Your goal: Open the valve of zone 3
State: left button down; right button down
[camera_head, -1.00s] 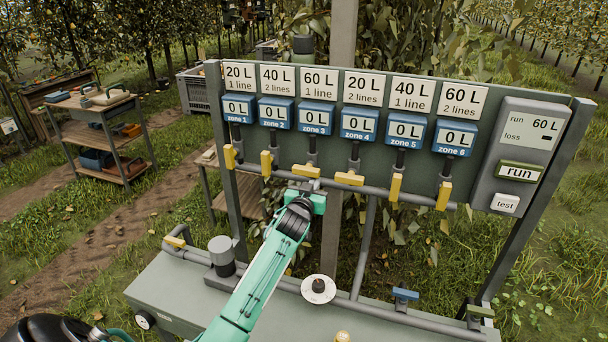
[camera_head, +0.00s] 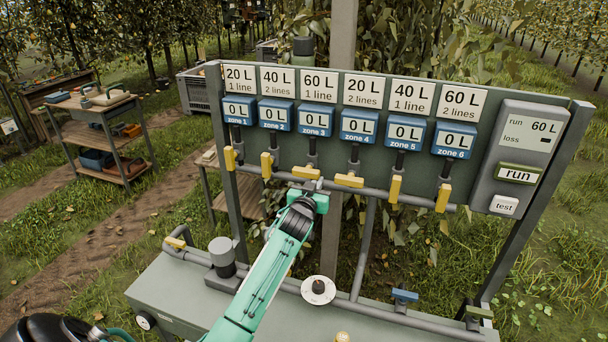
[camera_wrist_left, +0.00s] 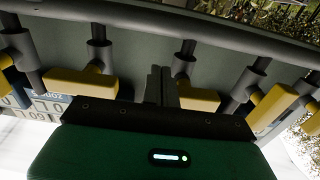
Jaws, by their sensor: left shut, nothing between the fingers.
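The valve panel (camera_head: 480,114) carries a row of yellow valve handles under blue zone meters. The zone 3 meter (camera_head: 316,119) reads 0 L. The zone 3 valve handle (camera_head: 304,171) lies crosswise to its upright pipe; in the left wrist view it is the yellow bar (camera_wrist_left: 198,98) right of the fingers. My left gripper (camera_head: 317,184) is shut and empty at the right end of this handle. In the wrist view its fingers (camera_wrist_left: 162,86) stand close beside the handle's end; contact is unclear. My right gripper is not in view.
The zone 4 handle (camera_head: 349,180), also crosswise, is close on the right. The zone 2 handle (camera_head: 266,165) and zone 5 handle (camera_head: 395,189) stand upright. A grey pipe (camera_head: 420,202) runs below. The control box (camera_head: 518,150) has run and test buttons.

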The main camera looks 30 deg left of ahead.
aim_at(319, 174)
pick_arm(q)
jog(key=shift+r, duration=0.15)
jog(key=shift+d+r+p, duration=0.3)
jog(key=shift+r+p, duration=0.25)
jog(key=shift+r, duration=0.15)
jog(key=shift+r+p, duration=0.7)
jog(key=shift+r, duration=0.1)
jog(key=shift+a, duration=0.1)
jog(key=shift+a+r+p, duration=0.2)
jog(key=shift+r+p, duration=0.45)
jog(key=shift+a+r, duration=0.1)
